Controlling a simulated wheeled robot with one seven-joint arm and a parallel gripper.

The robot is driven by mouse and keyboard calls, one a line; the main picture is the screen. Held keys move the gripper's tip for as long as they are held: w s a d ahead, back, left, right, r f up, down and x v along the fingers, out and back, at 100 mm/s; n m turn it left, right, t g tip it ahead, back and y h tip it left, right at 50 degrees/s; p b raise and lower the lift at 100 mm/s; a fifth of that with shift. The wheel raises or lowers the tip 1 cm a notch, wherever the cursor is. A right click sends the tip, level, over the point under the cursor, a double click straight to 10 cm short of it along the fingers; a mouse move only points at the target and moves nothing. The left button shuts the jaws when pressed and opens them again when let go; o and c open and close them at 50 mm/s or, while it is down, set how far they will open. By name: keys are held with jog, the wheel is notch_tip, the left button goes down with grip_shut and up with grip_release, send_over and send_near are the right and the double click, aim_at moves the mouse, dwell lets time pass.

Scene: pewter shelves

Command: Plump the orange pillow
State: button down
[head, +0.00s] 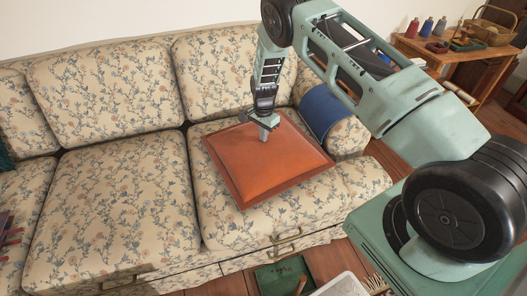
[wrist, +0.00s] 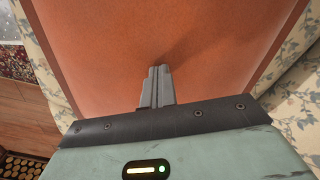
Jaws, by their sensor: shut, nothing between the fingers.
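The orange pillow (head: 255,168) lies flat on the right seat cushion of the floral sofa, with a darker orange-brown border around it. It fills much of the wrist view (wrist: 215,55). My gripper (head: 264,136) points down over the upper middle of the pillow, with its fingertips at or just above the surface. In the wrist view its two fingers (wrist: 158,73) are together with nothing between them. I cannot tell whether the tips touch the fabric.
The floral sofa (head: 120,205) has a blue cloth (head: 324,110) over its right arm. A green tray (head: 285,277) and a white bin (head: 341,286) are on the floor in front.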

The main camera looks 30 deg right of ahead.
aim_at(264, 146)
jog(key=shift+f, duration=0.1)
jog(key=shift+f+b, duration=1)
jog(key=shift+f, duration=0.35)
jog(key=shift+s+f, duration=0.15)
jog(key=shift+f, duration=0.1)
jog(key=shift+r, duration=0.1)
jog(key=shift+r+p, duration=1.25)
jog(key=shift+r, duration=0.75)
